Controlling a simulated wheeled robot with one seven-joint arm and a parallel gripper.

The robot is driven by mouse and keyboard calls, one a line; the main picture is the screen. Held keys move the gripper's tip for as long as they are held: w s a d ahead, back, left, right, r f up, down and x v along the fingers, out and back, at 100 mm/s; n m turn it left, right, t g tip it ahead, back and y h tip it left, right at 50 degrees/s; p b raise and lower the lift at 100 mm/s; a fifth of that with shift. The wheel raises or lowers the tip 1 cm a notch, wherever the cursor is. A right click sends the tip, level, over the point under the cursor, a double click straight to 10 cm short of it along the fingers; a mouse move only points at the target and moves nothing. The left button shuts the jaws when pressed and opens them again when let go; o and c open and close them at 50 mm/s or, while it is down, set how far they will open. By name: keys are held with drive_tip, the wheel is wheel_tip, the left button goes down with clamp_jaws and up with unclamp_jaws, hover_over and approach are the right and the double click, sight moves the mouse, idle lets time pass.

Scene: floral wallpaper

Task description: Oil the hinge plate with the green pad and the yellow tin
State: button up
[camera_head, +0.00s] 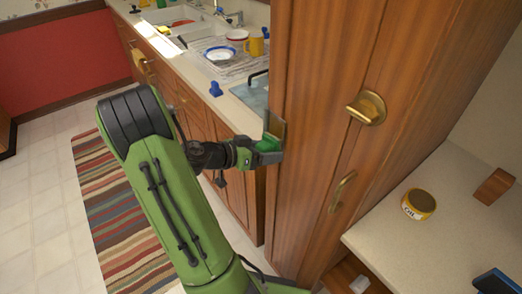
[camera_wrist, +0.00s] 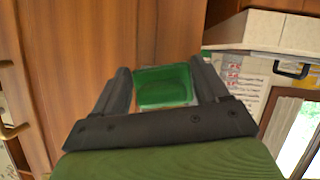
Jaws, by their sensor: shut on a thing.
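My gripper (camera_head: 262,146) is shut on the green pad (camera_head: 268,146), at the left edge of the tall wooden cabinet. In the wrist view the pad (camera_wrist: 163,87) sits between the two dark fingers (camera_wrist: 164,92), with wood behind it. A small brownish, brass-like plate (camera_head: 275,124) shows just above the pad in the head view; it may be the hinge plate. I cannot tell whether the pad touches it. The yellow tin (camera_head: 418,204), marked OIL and with a dark top, stands upright on the pale counter at right, well away from my gripper.
The tall cabinet (camera_head: 320,120) has a brass knob (camera_head: 367,107) and a brass handle (camera_head: 342,190), and stands between my gripper and the tin. A wooden block (camera_head: 494,186) and a dark flat object (camera_head: 497,282) share the right counter (camera_head: 455,232). A sink counter lies behind.

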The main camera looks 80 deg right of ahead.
sight(257, 143)
drive_tip(key=shift+s+a+b, duration=1.05)
drive_tip(key=shift+s+b, duration=0.05)
drive_tip(key=shift+s, duration=0.2)
drive_tip(key=w+d, duration=0.4)
drive_tip(key=w, duration=0.1)
drive_tip(key=shift+w+d, duration=0.15)
drive_tip(key=shift+d, duration=0.25)
drive_tip(key=shift+w+a+b, duration=0.45)
drive_tip(key=shift+w+a, duration=1.5)
drive_tip(key=shift+a, duration=0.3)
drive_tip(key=shift+w+a, duration=1)
drive_tip(key=shift+a, duration=0.1)
